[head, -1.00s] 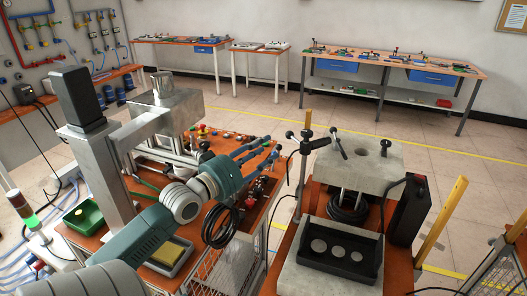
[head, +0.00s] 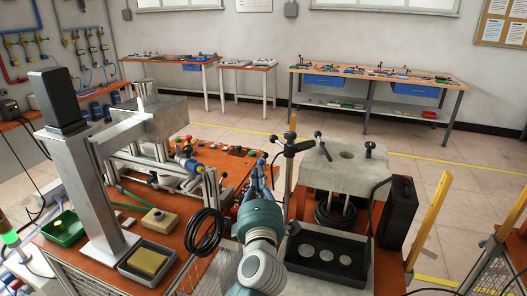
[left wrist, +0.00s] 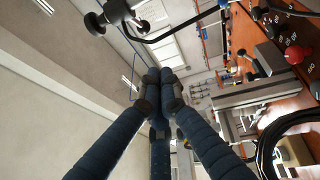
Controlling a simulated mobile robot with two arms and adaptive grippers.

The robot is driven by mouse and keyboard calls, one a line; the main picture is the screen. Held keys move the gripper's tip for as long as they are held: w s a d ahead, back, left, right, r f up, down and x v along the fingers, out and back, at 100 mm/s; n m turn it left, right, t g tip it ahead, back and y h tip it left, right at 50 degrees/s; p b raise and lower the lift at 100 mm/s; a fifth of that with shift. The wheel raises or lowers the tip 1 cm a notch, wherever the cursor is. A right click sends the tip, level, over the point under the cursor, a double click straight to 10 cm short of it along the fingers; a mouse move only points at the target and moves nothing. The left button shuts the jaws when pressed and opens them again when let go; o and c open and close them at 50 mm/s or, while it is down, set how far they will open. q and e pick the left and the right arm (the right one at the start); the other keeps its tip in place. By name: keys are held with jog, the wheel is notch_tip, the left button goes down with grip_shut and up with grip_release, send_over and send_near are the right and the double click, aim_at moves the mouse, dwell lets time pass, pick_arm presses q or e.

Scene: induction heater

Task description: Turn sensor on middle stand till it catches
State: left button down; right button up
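The middle stand (head: 289,172) is a thin upright post with a dark clamp and knobs on its top, beside the grey press block. A short dark rod (head: 323,147), which may be the sensor, sticks out to the right of the clamp. My left gripper (head: 262,168) is just left of the post and apart from it. In the left wrist view its blue fingers (left wrist: 160,88) meet at the tips with nothing visible between them. A metal clamp with black knobs (left wrist: 119,14), seemingly the stand's, shows at the top edge there. My right gripper is out of view.
A grey block (head: 346,172) with a black tray (head: 326,262) in front stands to the right. A black box (head: 397,213) is beside it. A coiled black hose (head: 204,232) hangs left of my arm. A metal column (head: 80,185) rises farther left.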

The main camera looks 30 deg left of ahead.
pick_arm(q)
jog(key=w+a+r+p, duration=0.1)
jog(key=w+a, duration=0.3)
jog(key=w, duration=0.6)
jog(key=shift+w+r, duration=0.15)
jog(key=shift+r, duration=0.25)
jog(key=shift+p, duration=0.3)
